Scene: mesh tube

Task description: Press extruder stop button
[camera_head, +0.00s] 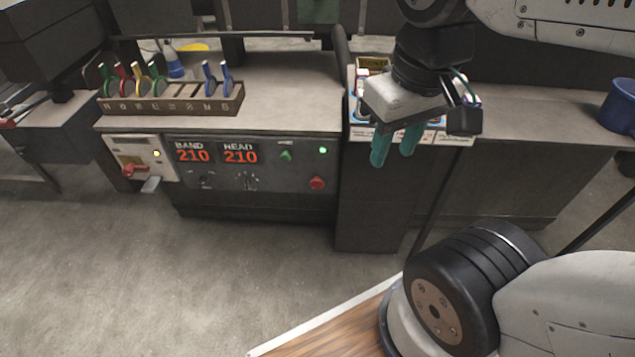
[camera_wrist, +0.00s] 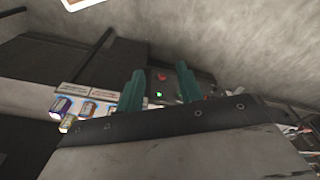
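The extruder control panel (camera_head: 262,182) is on the front of the machine, with red displays labelled BAND and HEAD, both reading 210. A red button (camera_head: 317,183) sits at its lower right, below a lit green lamp (camera_head: 323,150). A green control (camera_head: 286,156) is to their left. My gripper (camera_head: 395,148) is up and to the right of the red button, apart from the panel, its teal fingers pointing down. The fingers are parted with nothing between them. In the wrist view the red button (camera_wrist: 162,77) shows between the fingers (camera_wrist: 160,90), beyond the tips.
A white box with a red rotary switch (camera_head: 135,170) is left of the panel. A rack of colored-handled tools (camera_head: 170,98) stands on the bench above. A blue pot (camera_head: 619,106) is far right. Floor before the panel is clear.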

